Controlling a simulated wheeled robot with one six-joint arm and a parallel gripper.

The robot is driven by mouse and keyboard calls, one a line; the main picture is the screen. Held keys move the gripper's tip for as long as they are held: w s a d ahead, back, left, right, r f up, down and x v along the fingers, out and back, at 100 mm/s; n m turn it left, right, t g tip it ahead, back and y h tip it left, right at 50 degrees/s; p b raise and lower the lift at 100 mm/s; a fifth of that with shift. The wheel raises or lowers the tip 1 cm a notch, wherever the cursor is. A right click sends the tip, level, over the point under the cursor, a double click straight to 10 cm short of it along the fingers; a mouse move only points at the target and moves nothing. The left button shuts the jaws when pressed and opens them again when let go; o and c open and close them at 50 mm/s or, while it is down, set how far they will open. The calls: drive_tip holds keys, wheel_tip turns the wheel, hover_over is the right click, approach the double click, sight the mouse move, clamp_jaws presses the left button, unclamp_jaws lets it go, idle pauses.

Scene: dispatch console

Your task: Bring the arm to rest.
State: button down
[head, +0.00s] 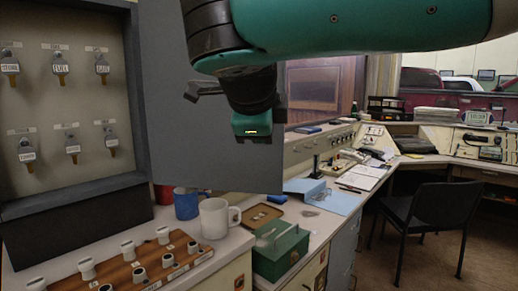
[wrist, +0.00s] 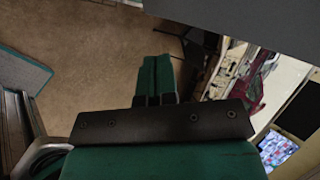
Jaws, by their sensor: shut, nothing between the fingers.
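My arm (head: 350,28) reaches in from the upper right of the head view, raised above the counter. Its wrist end (head: 250,88) hangs in front of the grey cabinet door. In the wrist view, my gripper (wrist: 157,62) shows its two green fingers side by side and closed together, with nothing between them. Below the fingertips in that view is open brown floor, and they touch nothing that I can see.
The open grey door (head: 215,160) belongs to a key cabinet (head: 60,100) with several tagged keys. Below stand a white mug (head: 214,218), a blue mug (head: 186,204), a green box (head: 280,250) and a wooden rack (head: 130,268). A black chair (head: 440,207) stands right.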

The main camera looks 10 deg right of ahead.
drive_tip(key=s+d+f+n+g+y+p, duration=0.3)
drive_tip(key=s+d+f+n, duration=0.55)
drive_tip(key=n, duration=0.85)
drive_tip(key=s+f+n+g+y, duration=0.2)
drive_tip(key=s+n, duration=0.3)
drive_tip(key=s, duration=0.3)
drive_tip(key=s+f+n+g+y, duration=0.2)
drive_tip(key=s+f+n+g, duration=0.2)
drive_tip(key=s+n, duration=0.2)
drive_tip(key=shift+s+d, duration=0.25)
drive_tip(key=shift+s, duration=0.75)
